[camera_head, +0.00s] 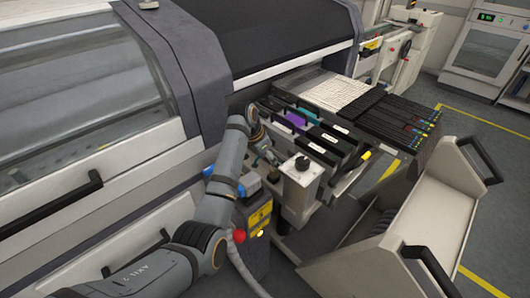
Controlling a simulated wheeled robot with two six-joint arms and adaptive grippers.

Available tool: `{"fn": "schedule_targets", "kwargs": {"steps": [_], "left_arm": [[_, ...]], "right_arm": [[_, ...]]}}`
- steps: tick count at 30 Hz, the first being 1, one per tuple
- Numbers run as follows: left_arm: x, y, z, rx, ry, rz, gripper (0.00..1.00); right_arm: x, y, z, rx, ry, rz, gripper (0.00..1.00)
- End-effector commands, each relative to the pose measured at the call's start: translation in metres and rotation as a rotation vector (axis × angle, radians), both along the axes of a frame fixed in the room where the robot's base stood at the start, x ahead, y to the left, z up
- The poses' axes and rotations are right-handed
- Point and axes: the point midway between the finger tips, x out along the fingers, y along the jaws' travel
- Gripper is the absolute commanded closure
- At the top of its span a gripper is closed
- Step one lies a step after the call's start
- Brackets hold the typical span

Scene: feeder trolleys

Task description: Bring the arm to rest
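My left arm comes in from the bottom left and reaches up in front of the machine. Its wrist bends over beside the feeder bank, and my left gripper (268,155) is small and dark near the left end of the feeders. I cannot tell whether its fingers are open or shut, or whether it touches anything. My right arm and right gripper are not in view.
Feeders (310,130) with black, purple and white parts sit in the machine's bay, with more black feeders (392,118) to the right. A grey-white unit (300,185) stands just right of my arm. A pale trolley (425,215) with black handles stands at right. Floor is free beyond it.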

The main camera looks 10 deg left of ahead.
Motion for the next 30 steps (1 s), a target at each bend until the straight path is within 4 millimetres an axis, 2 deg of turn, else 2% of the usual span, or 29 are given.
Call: {"fn": "schedule_targets", "kwargs": {"steps": [3,7,11,19,22,30], "left_arm": [[-0.006,0.008,0.025,0.0,-0.003,0.0,0.41],[-0.011,0.013,0.043,-0.001,-0.002,-0.001,0.41],[-0.014,0.015,0.051,0.0,0.0,-0.001,0.41],[-0.015,0.015,0.053,0.0,0.0,-0.001,0.41],[-0.014,0.015,0.068,0.0,0.0,-0.001,0.41],[-0.015,0.015,0.123,0.0,0.0,-0.001,0.41]], "right_arm": [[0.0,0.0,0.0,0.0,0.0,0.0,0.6],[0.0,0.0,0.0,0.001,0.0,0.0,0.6],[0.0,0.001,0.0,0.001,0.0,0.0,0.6],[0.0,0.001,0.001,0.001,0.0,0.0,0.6],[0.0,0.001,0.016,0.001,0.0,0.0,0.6],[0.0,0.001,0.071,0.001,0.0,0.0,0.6]]}}
